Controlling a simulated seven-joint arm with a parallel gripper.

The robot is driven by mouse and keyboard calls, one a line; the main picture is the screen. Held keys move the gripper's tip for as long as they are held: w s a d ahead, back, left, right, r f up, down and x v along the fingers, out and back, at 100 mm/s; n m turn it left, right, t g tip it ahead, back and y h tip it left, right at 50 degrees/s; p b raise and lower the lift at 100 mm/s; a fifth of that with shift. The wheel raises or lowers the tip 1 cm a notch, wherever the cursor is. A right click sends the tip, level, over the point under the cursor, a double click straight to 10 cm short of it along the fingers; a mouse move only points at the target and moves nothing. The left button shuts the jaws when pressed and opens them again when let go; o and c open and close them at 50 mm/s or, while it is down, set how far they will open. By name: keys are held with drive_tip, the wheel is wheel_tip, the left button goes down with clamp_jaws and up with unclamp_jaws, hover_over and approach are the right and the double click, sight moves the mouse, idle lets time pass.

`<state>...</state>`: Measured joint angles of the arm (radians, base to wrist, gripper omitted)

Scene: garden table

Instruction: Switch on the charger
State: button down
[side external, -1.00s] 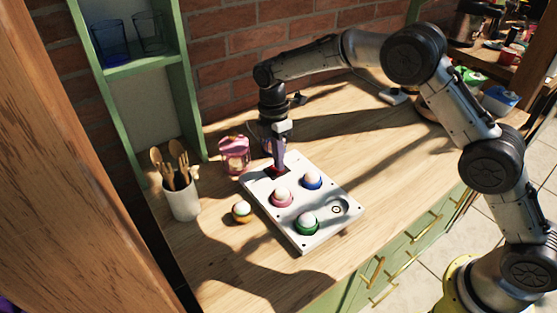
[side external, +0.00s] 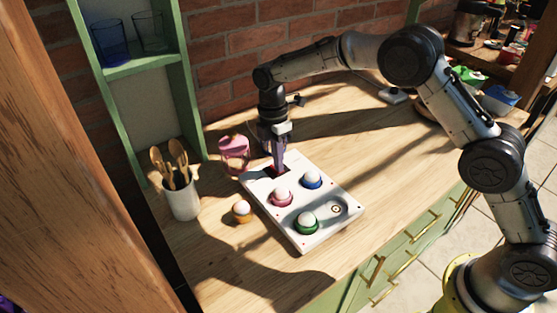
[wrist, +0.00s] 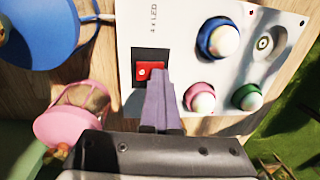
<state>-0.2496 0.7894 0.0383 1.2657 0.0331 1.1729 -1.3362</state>
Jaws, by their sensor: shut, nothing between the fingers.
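The charger is a white panel (side external: 315,235) lying flat on the wooden table, marked "4 x LED" in the wrist view (wrist: 180,15). Its red rocker switch (wrist: 150,70) sits in a dark recess near one end. White-domed lights with blue (side external: 312,180), pink (side external: 282,197) and green (side external: 306,223) rings sit in it, and one round socket (side external: 337,208) is empty. My gripper (side external: 279,170) is shut and empty, pointing down at the switch. In the wrist view its purple fingertips (wrist: 158,76) overlap the switch's edge; I cannot tell whether they press it.
A light with an orange ring (side external: 241,211) lies on the table left of the panel. A white cup of wooden utensils (side external: 182,197) stands farther left. The table right of the panel is clear.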

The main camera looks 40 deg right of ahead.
sight(272, 166)
drive_tip(key=shift+w+f, duration=0.1)
drive_tip(key=shift+w, duration=0.55)
wheel_tip(272, 166, up, 14)
drive_tip(key=w, duration=0.1)
drive_tip(key=shift+w, duration=0.4)
drive_tip(key=shift+s, duration=0.15)
drive_tip(key=shift+s+r, duration=0.2)
drive_tip(key=shift+s, duration=0.4)
drive_tip(key=shift+f, duration=0.15)
drive_tip(key=f, duration=0.4)
drive_tip(key=s+f, duration=0.1)
drive_tip(key=f, duration=0.8)
drive_tip(key=shift+s+f, duration=0.35)
